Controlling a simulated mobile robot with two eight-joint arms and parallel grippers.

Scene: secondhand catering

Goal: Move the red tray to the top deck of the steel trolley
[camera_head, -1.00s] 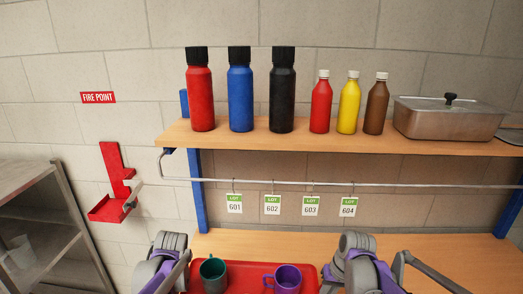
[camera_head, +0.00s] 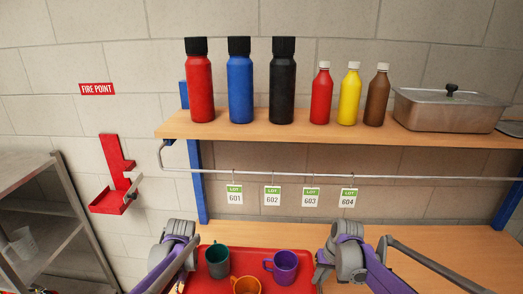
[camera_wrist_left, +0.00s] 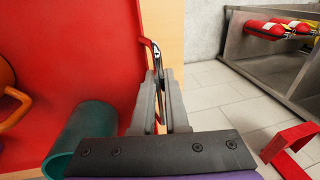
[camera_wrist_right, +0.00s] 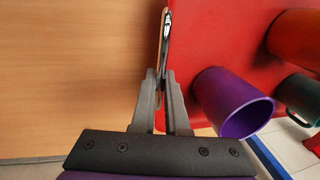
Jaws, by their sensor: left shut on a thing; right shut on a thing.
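The red tray (camera_head: 267,254) is low in the head view, over the wooden bench, its near part cut off. It carries a green mug (camera_head: 217,260), a purple mug (camera_head: 284,266) and an orange mug (camera_head: 246,286), all upright. My left gripper (camera_wrist_left: 160,78) is shut on the tray's left edge, at a handle. My right gripper (camera_wrist_right: 162,78) is shut on the opposite edge. The fingertips are hidden in the head view. A grey steel unit with decks, seemingly the steel trolley (camera_head: 62,190), stands at the far left. The part of its top deck in view looks bare.
A shelf (camera_head: 330,130) above the bench holds several bottles and a lidded metal pan (camera_head: 449,108). A rail (camera_head: 400,181) with hanging lot tags runs below it. A red wall bracket (camera_head: 113,175) is between bench and steel unit. A clear cup (camera_head: 22,241) sits on a lower deck.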

